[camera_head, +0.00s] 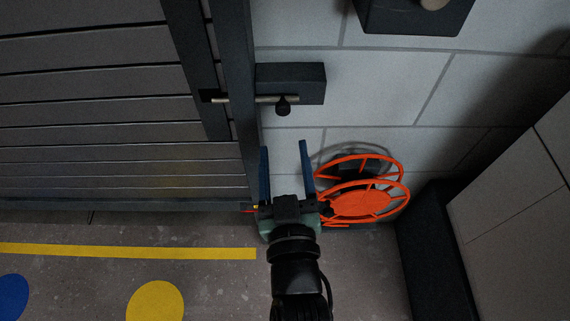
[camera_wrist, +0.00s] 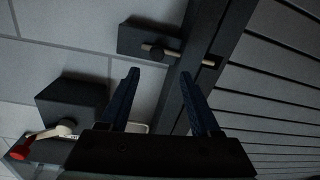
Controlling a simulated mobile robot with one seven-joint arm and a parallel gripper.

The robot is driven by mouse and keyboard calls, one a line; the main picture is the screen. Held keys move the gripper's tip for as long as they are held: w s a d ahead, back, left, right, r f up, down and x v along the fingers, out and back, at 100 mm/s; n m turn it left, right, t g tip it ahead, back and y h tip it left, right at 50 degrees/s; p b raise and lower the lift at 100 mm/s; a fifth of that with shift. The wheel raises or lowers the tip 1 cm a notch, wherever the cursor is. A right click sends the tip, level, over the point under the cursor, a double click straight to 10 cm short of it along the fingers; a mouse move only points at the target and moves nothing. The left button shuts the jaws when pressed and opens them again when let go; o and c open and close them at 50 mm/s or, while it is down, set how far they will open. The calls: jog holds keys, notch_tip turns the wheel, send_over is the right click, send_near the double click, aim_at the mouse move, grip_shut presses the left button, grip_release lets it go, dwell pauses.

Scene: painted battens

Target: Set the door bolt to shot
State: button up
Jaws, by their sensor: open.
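The door bolt is a pale rod (camera_head: 245,100) with a dark round knob (camera_head: 283,107), lying along a dark block (camera_head: 305,78) on the tiled wall. The rod spans the dark post, its left end at a dark fitting (camera_head: 207,96) on the slatted door (camera_head: 100,90); I cannot tell whether it enters. The wrist view shows the knob (camera_wrist: 157,53) and rod (camera_wrist: 208,63) beyond my fingertips. My gripper (camera_head: 284,144) is open and empty, its two blue fingers pointing toward the bolt, apart from it, below the knob in the head view.
An orange reel (camera_head: 365,202) stands just right of my gripper. A second dark box (camera_wrist: 72,98) on the wall carries a pale lever (camera_wrist: 50,133) with a red end. A dark cabinet (camera_head: 425,240) stands at right. The floor at left has a yellow stripe (camera_head: 130,251).

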jog(key=shift+s, duration=1)
jog(key=w+a+r+t, duration=0.1)
jog(key=w+r+t, duration=0.25)
jog(key=r, duration=0.95)
jog(key=s+r+m+t+p, duration=0.1)
jog(key=r+p, duration=1.1)
jog(key=r, duration=1.6)
jog(key=s+r+m+t+h+p, duration=0.1)
jog(key=s+r+t+p, duration=0.3)
jog(key=r+p, duration=0.8)
notch_tip(320, 180, up, 16)
jog(key=shift+s+d+f+m+t, duration=0.1)
jog(key=shift+s+d+m+t, duration=0.15)
jog(key=shift+t, duration=0.2)
